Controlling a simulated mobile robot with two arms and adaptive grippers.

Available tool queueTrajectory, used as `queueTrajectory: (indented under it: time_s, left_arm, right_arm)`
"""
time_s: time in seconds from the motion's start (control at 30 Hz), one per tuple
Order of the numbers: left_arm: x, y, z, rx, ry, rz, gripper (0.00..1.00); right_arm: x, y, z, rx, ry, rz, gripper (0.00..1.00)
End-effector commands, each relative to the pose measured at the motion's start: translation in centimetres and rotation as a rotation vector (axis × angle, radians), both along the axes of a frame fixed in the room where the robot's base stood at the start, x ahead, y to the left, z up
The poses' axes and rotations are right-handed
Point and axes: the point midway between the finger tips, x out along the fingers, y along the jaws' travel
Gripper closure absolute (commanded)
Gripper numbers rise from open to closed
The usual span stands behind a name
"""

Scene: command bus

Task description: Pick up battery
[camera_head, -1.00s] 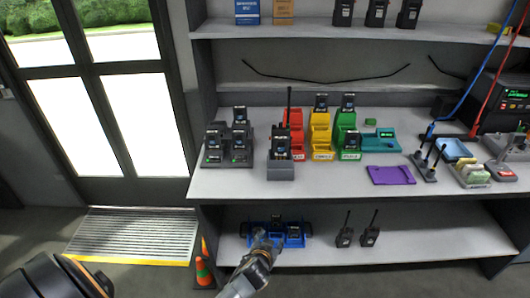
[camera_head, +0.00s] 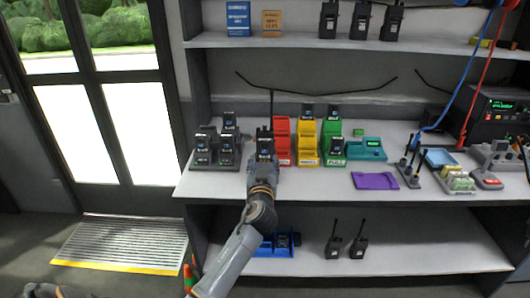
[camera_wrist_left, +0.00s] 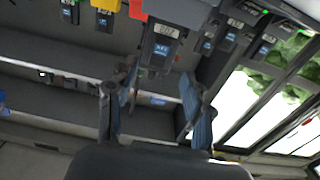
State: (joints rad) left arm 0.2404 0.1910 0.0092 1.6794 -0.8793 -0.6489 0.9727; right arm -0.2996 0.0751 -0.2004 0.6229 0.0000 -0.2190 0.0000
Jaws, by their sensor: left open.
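My left gripper (camera_head: 262,178) is open at the front edge of the worktop, just before a black radio (camera_head: 264,146) with a tall antenna in a grey dock. In the left wrist view, my left gripper's fingers (camera_wrist_left: 152,100) are spread, with nothing held. A black battery-like block with a pale and blue label (camera_wrist_left: 161,48) is ahead of the gap between them, apart from them. The gripper hides most of the dock in the head view. Black batteries with blue labels (camera_head: 228,121) stand in the charger rack at left, and others (camera_head: 308,113) in the coloured bins.
Red (camera_head: 282,128), yellow (camera_head: 306,158) and green (camera_head: 333,160) bins stand right of the radio. A purple tray (camera_head: 374,181) lies near the front edge. The lower shelf holds a blue holder (camera_head: 284,244) and two radios (camera_head: 358,247). An upper shelf (camera_head: 240,41) overhangs the worktop.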

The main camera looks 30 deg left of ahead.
Motion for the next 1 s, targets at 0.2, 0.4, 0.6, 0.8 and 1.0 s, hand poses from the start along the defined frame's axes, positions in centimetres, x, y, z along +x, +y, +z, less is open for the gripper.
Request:
queueTrajectory:
  time_s: [0.2, 0.4, 0.6, 0.8, 1.0]
  left_arm:
    - [1.7, 1.1, 0.2, 0.001, 0.002, 0.002, 0.49]
    - [4.0, 2.3, 0.1, 0.001, 0.002, 0.0, 0.49]
    - [4.7, 2.7, 0.0, -0.001, 0.002, 0.0, 0.49]
    - [4.7, 2.7, 0.0, -0.001, 0.002, 0.0, 0.57]
    - [4.7, 2.7, 0.0, -0.001, 0.002, 0.0, 0.98]
  right_arm:
    - [-0.1, -0.7, 0.6, -0.009, 0.003, -0.002, 0.6]
    - [-0.1, -0.8, 1.0, -0.009, 0.004, -0.001, 0.6]
    - [-0.2, -0.7, 1.0, -0.009, 0.004, 0.0, 0.6]
    - [-0.2, -0.6, 1.0, -0.008, 0.004, 0.002, 0.6]
    - [-0.2, -0.6, 1.0, -0.007, 0.005, 0.002, 0.6]
